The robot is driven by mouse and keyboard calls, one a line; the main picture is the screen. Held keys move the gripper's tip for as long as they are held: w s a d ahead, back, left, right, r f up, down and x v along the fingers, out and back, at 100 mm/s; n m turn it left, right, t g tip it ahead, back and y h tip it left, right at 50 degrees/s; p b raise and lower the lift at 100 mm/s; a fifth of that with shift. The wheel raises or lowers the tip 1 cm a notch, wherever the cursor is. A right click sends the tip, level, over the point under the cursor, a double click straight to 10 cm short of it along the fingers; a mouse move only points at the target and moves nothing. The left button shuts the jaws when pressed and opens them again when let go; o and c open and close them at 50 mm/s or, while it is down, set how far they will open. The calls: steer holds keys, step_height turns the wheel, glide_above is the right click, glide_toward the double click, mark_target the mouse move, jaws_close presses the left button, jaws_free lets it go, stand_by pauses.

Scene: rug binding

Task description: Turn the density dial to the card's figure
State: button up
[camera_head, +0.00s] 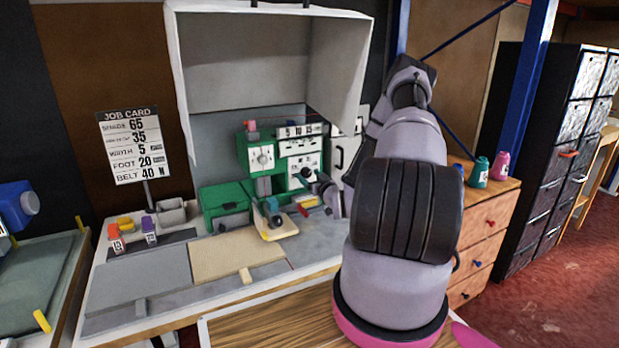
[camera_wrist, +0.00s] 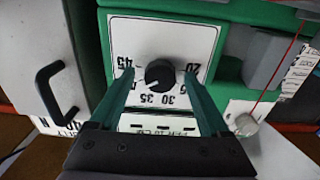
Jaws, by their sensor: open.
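The density dial, a black round knob (camera_wrist: 159,73), sits on a white scale plate (camera_wrist: 150,32) in the wrist view. Its white pointer mark aims to the lower left, near the side of 35. The figures 45, 35, 30 and 20 show around it; others are hidden by my fingers. My gripper (camera_wrist: 159,76) is open, with one teal finger on each side of the knob; contact cannot be told. In the head view, the job card (camera_head: 133,146) shows 35 on its second line. The green machine (camera_head: 227,199) is partly hidden by my arm.
A grey hood (camera_head: 250,75) hangs above the machine. A tan board (camera_head: 225,260) lies on the bench in front of it. Colored spools (camera_head: 480,172) stand on a wooden drawer unit at the right. In the wrist view, a white panel with a black handle (camera_wrist: 50,92) is at the left.

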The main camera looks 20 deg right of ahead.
jaws_close()
steer(key=shift+n, duration=0.4)
steer(key=n, duration=0.3)
steer(key=shift+n, duration=2)
jaws_free()
